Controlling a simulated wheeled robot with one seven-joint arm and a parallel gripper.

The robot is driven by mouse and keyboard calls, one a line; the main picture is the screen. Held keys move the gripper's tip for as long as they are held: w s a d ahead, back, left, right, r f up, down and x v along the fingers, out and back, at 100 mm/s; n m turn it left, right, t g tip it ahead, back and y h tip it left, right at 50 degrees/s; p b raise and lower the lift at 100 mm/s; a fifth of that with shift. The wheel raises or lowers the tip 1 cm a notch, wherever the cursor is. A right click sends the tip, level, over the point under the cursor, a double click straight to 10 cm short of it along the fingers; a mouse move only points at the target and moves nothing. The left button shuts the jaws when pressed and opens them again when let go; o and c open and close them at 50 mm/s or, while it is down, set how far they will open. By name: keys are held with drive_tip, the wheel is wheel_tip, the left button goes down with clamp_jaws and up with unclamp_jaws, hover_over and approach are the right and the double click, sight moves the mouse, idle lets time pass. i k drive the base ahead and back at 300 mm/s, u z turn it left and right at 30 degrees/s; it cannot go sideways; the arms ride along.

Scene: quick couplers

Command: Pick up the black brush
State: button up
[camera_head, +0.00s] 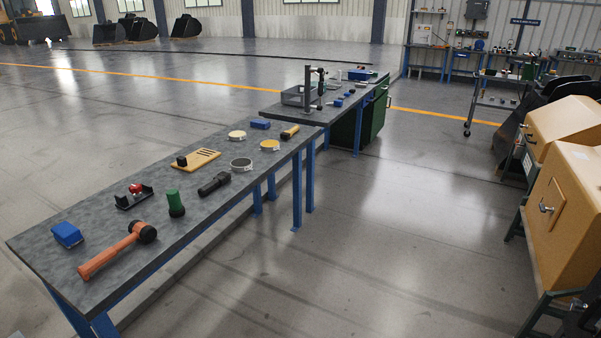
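I cannot pick out a black brush with certainty. A black, torch-like object (214,184) lies near the right edge of the near workbench (140,212). To its left, a green-handled piece with a black lower end (175,203) stands upright. A black tray-like holder (134,197) with a red part lies further left. A small black block (182,161) sits on a tan slotted board (195,160). My gripper is not in view.
An orange-handled mallet (115,250) and a blue box (67,234) lie at the bench's near end. Rings, a yellow-handled tool (290,132) and another blue block (260,124) lie further back. Tan cabinets (570,205) stand at right. The floor between is clear.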

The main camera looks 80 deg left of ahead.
sight(222, 178)
drive_tip(key=k, duration=0.2)
drive_tip(key=z, duration=1.3)
drive_tip(key=i, duration=0.8)
drive_tip(key=u, duration=4.7)
drive_tip(key=i, duration=0.5)
drive_tip(key=z, duration=0.05)
